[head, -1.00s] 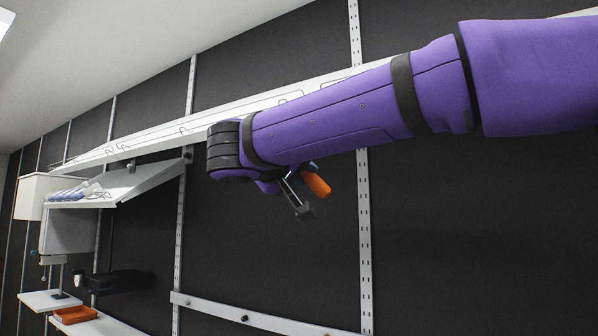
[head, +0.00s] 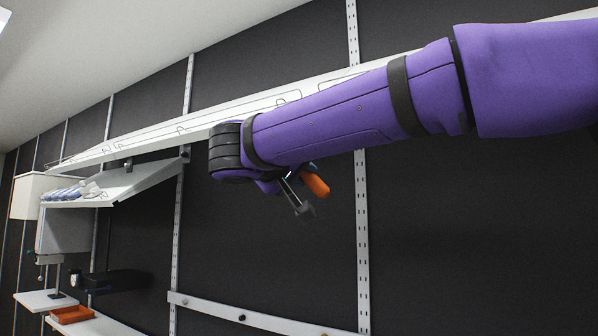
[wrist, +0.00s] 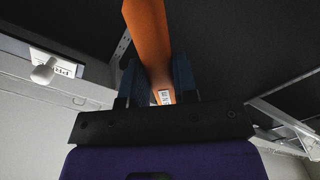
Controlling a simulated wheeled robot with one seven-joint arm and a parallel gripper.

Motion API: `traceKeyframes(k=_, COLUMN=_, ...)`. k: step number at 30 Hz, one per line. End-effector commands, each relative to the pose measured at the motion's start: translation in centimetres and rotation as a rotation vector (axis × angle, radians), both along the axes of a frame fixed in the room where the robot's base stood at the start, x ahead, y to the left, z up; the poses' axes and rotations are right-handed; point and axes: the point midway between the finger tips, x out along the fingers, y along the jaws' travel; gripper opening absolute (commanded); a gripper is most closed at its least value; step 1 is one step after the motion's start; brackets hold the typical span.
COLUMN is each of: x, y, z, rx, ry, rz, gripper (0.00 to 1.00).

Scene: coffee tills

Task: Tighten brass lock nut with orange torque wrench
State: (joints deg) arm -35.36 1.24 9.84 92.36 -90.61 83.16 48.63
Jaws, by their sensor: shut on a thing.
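The orange torque wrench (head: 316,185) shows below the end of my purple arm in the head view, with only part of it visible. In the wrist view its orange body (wrist: 148,35) stands between the two dark blue fingers, with a small white label near the palm. My gripper (wrist: 157,72) is shut on the wrench. In the head view my gripper (head: 308,170) is partly hidden by the wrist. A grey rod with a dark block end hangs beside the orange part; I cannot tell whether it belongs to the wrench. I cannot make out the brass lock nut.
A long white shelf (head: 110,150) runs along the dark wall behind my arm. A lower shelf (head: 150,180) holds wrapped items. An orange tray (head: 72,314) sits low at left. A white rail (head: 260,319) with small knobs crosses below.

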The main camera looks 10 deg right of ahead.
Motion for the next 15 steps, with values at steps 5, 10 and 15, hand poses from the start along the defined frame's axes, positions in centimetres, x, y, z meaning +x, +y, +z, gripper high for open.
traceKeyframes(k=5, x=0.37, y=-0.29, z=0.04, rx=0.000, ry=-0.001, rz=0.001, gripper=0.00)
traceKeyframes(k=10, x=0.71, y=-0.57, z=0.04, rx=0.000, ry=-0.001, rz=-0.001, gripper=0.00)
traceKeyframes(k=15, x=0.87, y=-0.69, z=0.04, rx=0.000, ry=-0.001, rz=0.001, gripper=0.00)
